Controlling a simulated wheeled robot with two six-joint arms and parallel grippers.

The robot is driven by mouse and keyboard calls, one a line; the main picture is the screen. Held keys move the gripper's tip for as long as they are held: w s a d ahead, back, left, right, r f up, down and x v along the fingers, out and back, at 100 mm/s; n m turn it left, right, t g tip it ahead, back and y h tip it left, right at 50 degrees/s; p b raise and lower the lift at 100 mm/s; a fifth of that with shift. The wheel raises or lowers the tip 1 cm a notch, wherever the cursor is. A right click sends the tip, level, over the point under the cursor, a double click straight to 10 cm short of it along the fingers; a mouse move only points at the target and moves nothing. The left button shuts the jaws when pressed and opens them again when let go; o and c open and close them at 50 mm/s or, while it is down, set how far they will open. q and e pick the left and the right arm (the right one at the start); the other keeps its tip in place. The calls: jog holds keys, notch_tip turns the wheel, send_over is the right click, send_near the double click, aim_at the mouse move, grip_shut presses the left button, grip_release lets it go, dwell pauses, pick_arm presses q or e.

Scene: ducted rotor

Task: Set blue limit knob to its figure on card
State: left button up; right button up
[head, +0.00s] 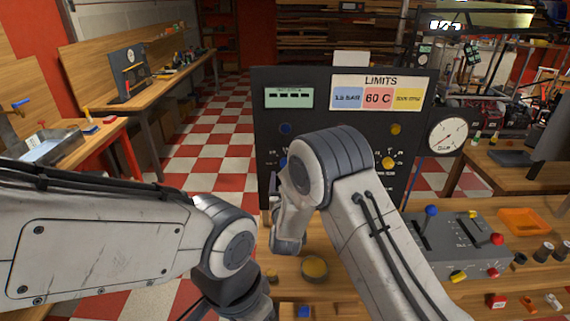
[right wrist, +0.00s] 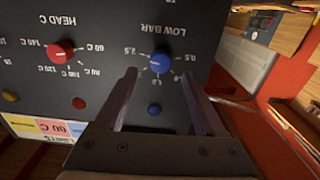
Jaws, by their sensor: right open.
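The card's blue field (head: 347,97) appears to read 1.5 BAR. The blue limit knob (right wrist: 161,63), under LOW BAR, shows upside down in the right wrist view; its white mark points left, towards the 2.5 figure. My right gripper (right wrist: 159,72) is open, with a finger on either side of the blue knob in the picture; I cannot tell whether they reach around it. In the head view my right arm covers most of the blue knob. My left gripper is out of view.
A red knob (right wrist: 61,51) under HEAD C sits beside the blue one. A blue button (right wrist: 154,109) lies between my fingers in the picture, near the card side. A yellow knob (head: 388,162) and a round gauge (head: 448,135) are at the right. A grey control box (head: 455,250) stands on the bench.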

jog(key=w+p, duration=0.1)
jog(key=w, duration=0.4)
jog(key=shift+w+p, duration=0.3)
jog(key=shift+w, duration=0.05)
jog(key=shift+c, duration=0.4)
grip_shut()
jog(key=n+b, duration=0.6)
jog(key=n, duration=1.3)
jog(key=shift+r+n, duration=0.1)
jog(key=shift+n, duration=0.3)
jog(key=shift+o, duration=0.4)
grip_release()
